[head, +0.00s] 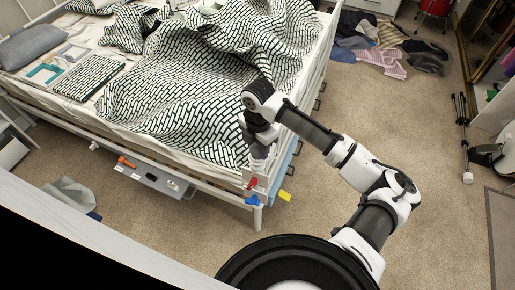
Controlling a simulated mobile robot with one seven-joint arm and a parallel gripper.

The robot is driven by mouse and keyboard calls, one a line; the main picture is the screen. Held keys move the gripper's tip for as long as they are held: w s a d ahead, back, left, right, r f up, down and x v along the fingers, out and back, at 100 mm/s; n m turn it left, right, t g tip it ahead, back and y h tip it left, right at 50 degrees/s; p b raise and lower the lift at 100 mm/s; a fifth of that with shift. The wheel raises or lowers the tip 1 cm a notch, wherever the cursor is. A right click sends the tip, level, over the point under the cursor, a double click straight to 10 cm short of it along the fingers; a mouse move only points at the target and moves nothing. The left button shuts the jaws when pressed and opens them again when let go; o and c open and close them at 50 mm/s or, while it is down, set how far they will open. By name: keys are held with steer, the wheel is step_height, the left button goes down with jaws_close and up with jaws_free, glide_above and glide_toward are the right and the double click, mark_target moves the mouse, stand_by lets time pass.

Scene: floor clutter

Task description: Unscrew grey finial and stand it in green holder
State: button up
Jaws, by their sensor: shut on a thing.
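My gripper (258,164) points down at the top of the bed's near corner post (257,215). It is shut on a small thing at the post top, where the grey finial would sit. The fingers hide most of it, and I cannot tell whether it is still seated on the post. I cannot make out a green holder for certain. A teal open-sided piece (44,73) lies flat on the bed at the far left.
Red (252,183), blue (252,201) and yellow (285,196) pieces are at the bed corner. A rumpled patterned blanket (200,90) covers much of the bed. Carpet to the right is mostly clear; clothes (385,45) lie beyond.

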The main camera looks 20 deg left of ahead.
steer(key=n+b, duration=0.1)
steer(key=n, duration=0.3)
steer(key=shift+n, duration=0.3)
